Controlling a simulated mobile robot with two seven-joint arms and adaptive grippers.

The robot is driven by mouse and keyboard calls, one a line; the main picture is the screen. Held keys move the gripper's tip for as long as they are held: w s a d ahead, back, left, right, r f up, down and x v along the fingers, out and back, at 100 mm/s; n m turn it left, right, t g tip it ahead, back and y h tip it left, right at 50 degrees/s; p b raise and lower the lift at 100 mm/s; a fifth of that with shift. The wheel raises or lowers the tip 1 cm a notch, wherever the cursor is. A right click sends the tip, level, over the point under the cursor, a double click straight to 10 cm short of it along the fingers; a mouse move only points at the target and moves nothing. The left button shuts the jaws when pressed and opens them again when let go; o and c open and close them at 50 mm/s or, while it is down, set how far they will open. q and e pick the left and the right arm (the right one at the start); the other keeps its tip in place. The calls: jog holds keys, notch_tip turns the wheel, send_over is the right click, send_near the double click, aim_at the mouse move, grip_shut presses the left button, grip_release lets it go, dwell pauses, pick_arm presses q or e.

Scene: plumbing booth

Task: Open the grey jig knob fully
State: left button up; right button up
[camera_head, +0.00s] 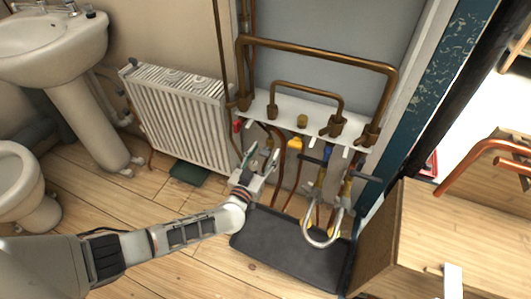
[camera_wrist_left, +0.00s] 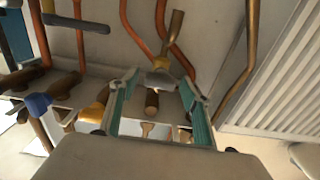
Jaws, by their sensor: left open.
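My left gripper (camera_head: 262,160) is open in front of the pipework, just below the white shelf of the jig. In the left wrist view its two teal-padded fingers (camera_wrist_left: 160,110) stand apart. A grey knob-like part (camera_wrist_left: 160,82) on a brass pipe shows between and just beyond the fingertips. I cannot tell whether the fingers touch it. In the head view the knob is hidden or too small to make out behind the gripper. A yellow knob (camera_head: 296,143) and a blue knob (camera_head: 327,153) are to the right of the gripper. My right gripper is not in view.
Copper pipes (camera_head: 318,53) rise above the white shelf (camera_head: 286,108). A white radiator (camera_head: 180,115) stands to the left. A black tray (camera_head: 283,246) lies on the floor below, and a curved grey hose (camera_head: 318,243) hangs over it. A wooden box (camera_head: 378,240) stands at the right.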

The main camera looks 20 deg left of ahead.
pick_arm(q)
jog(key=shift+w, duration=0.1)
jog(key=c, duration=1.1)
